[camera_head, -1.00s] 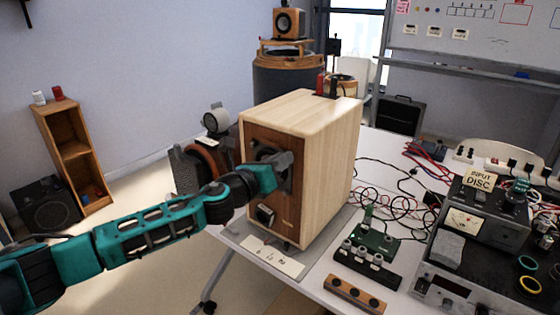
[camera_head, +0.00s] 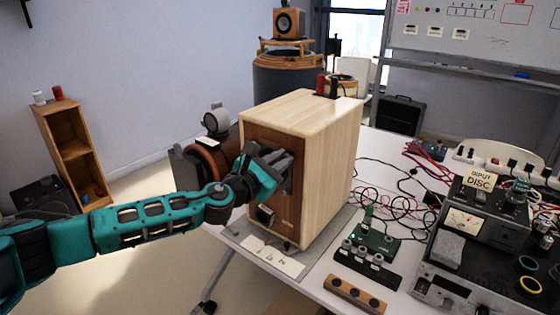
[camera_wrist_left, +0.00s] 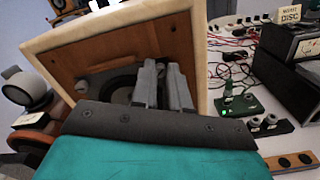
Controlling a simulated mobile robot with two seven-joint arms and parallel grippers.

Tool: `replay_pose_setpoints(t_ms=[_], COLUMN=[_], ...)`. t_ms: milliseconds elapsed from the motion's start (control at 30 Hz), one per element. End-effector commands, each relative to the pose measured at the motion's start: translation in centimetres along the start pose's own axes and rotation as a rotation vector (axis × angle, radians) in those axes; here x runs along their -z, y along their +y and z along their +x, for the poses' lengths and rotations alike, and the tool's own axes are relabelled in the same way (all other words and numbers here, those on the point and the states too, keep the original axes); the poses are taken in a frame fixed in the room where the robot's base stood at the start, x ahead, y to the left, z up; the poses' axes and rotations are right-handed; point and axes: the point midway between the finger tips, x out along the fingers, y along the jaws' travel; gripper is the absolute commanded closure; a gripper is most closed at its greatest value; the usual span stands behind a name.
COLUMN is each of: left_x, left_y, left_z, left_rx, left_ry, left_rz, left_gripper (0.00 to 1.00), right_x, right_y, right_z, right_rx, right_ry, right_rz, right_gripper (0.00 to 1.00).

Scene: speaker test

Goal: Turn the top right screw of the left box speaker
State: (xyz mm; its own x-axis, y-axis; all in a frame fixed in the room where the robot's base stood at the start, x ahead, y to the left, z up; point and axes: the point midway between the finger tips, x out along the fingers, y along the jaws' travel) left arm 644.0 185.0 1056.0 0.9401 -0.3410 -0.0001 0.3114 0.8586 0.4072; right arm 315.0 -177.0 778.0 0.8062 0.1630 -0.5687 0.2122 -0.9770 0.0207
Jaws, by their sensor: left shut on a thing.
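The left box speaker (camera_head: 325,150) is a pale wooden cabinet with a brown front panel (camera_head: 287,210). It stands upright on a grey mat at the table's left edge. The speaker (camera_wrist_left: 100,35) fills the upper part of that view. My right gripper is not in view.
A round part with an orange-brown rim (camera_head: 205,160) stands close behind my left wrist. A green circuit board (camera_head: 375,238), red and black cables and a dark meter unit (camera_head: 466,222) lie right of the speaker. A wooden shelf (camera_head: 75,150) stands far left.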

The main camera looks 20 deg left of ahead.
Motion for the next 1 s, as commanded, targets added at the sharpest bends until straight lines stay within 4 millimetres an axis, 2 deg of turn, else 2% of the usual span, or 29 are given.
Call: replay_pose_setpoints(t_ms=[633,667,767,1000], left_x=[0.00,0.00,0.00,0.00], left_y=[0.02,0.02,0.02,0.01], left_z=[-0.01,0.00,0.00,-0.04], left_rx=[0.000,0.000,0.000,0.000], left_ry=[0.000,0.000,0.000,0.000], left_rz=[0.054,0.054,0.053,0.053], left_gripper=[1.00,0.84,0.75,0.75], right_x=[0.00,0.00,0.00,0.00], right_y=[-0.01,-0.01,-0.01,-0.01], right_z=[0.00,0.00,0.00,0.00], right_rx=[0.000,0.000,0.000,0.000], right_ry=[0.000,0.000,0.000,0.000], right_rz=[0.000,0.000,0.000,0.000], right_gripper=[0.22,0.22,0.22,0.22])
